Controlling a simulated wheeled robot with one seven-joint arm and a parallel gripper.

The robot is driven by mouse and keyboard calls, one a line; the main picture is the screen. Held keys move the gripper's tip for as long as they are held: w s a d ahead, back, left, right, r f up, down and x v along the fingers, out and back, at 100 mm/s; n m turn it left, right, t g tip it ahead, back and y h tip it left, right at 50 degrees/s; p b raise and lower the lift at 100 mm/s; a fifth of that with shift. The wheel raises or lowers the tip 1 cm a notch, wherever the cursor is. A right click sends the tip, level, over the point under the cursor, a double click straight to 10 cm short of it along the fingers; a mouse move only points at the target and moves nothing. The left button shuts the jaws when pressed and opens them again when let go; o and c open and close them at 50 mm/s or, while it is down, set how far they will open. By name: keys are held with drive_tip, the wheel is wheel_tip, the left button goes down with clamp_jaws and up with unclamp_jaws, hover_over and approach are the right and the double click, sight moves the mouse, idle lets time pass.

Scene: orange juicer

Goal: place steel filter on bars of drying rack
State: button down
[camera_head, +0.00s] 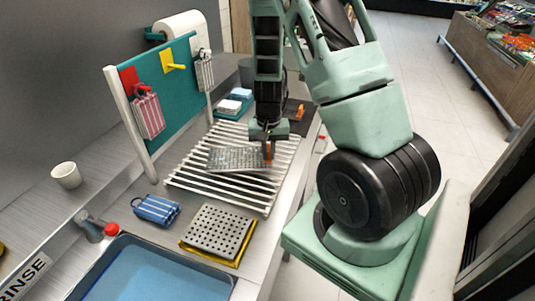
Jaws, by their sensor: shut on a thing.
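The steel filter (235,158) is a flat grey metal plate with a fine perforated-looking surface. It is at the bars of the drying rack (205,190), near the rack's middle, and looks roughly level. I cannot tell whether it touches the bars or is just above them. My gripper (268,153) points down and is shut on the filter's right edge.
A perforated grey plate on a yellow base (217,233) and a folded blue striped cloth (156,209) lie in front of the rack. A teal board (172,75) with hanging cloths stands left. A water-filled sink (155,275), red-topped tap (110,230) and white cup (66,175) are nearer.

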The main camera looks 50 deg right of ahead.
drive_tip(key=shift+f, duration=0.6)
drive_tip(key=shift+f, duration=0.2)
drive_tip(key=c, duration=1.5)
unclamp_jaws()
drive_tip(key=shift+r, duration=0.2)
